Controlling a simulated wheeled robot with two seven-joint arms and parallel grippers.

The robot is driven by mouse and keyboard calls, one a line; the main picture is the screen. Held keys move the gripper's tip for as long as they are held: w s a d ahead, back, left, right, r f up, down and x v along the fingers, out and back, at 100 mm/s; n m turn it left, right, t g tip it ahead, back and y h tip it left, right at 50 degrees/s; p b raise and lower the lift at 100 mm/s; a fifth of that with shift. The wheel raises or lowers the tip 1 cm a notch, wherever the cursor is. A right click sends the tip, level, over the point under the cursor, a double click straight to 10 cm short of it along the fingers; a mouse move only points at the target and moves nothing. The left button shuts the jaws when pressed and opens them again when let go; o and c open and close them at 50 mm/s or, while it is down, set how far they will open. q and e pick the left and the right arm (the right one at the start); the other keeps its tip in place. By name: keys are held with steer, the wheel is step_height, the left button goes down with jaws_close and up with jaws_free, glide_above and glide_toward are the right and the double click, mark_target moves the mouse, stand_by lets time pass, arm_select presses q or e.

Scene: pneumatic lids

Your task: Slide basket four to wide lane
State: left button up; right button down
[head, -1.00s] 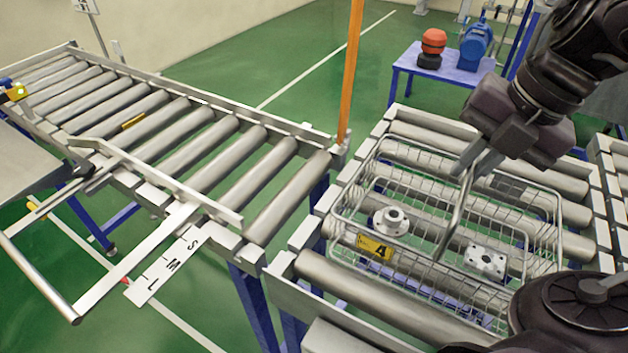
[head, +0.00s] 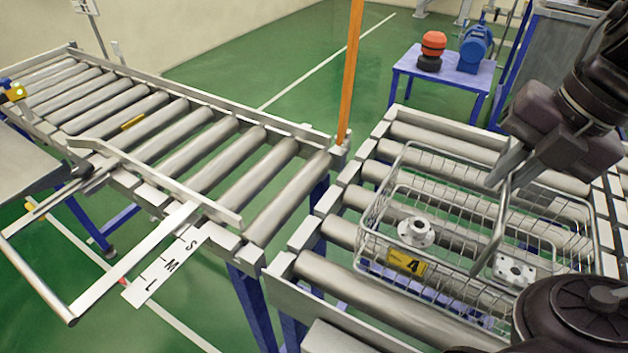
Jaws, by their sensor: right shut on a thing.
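The wire basket (head: 378,212) with a yellow tag marked 4 (head: 408,263) stands on the near roller conveyor (head: 360,285) at the right. It holds a round flanged metal part (head: 416,232) and a square metal flange block (head: 514,270). My right gripper (head: 508,173) is shut on the top of the basket's upright handle (head: 497,225). The left roller lane (head: 190,140) has an angled metal guide rail (head: 150,180) along its near side. Below it is a white scale plate marked S, M, L (head: 163,266), with a small red pointer near L. My left gripper is out of view.
An orange post (head: 350,70) rises at the left lane's right end. A gap separates the two conveyors. A blue table (head: 445,75) with a red-and-black object and a blue machine (head: 476,48) stands behind.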

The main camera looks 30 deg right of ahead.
stand_by(0.3)
steer(key=c, duration=1.5)
jaws_free()
steer(key=shift+o, duration=0.2)
step_height(320, 180, up, 8)
steer(key=p, duration=0.7)
steer(key=shift+r, duration=0.1)
